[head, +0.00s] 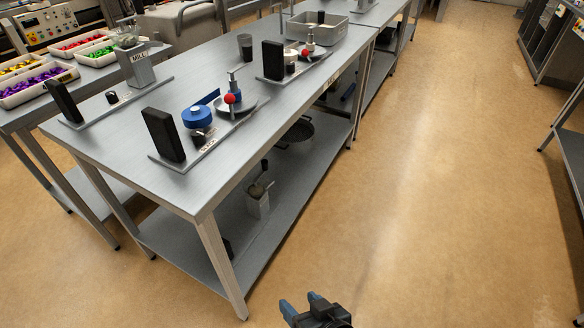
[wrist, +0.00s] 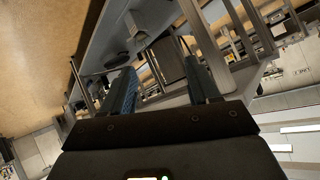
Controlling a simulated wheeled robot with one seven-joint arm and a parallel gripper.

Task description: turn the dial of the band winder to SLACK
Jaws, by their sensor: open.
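A station with a blue reel (head: 197,116), which looks like the band winder, stands on the near part of the steel table (head: 130,150). It has an upright black block (head: 163,135), a post with a red ball (head: 230,98) and a round metal dish. A small dark knob (head: 198,137), possibly the dial, sits below the reel beside a small label (head: 209,143). Its setting is too small to read. My gripper (head: 301,302) is open and empty, low over the floor in front of the table, well apart from the station. In the wrist view its fingers (wrist: 160,88) are spread apart.
Similar stations stand on the same table: one labelled MILL (head: 138,68) at the left, one with a red ball (head: 310,46) farther back. A dark cup (head: 245,46) and a metal tray (head: 318,30) stand there too. The floor (head: 430,190) to the right is clear.

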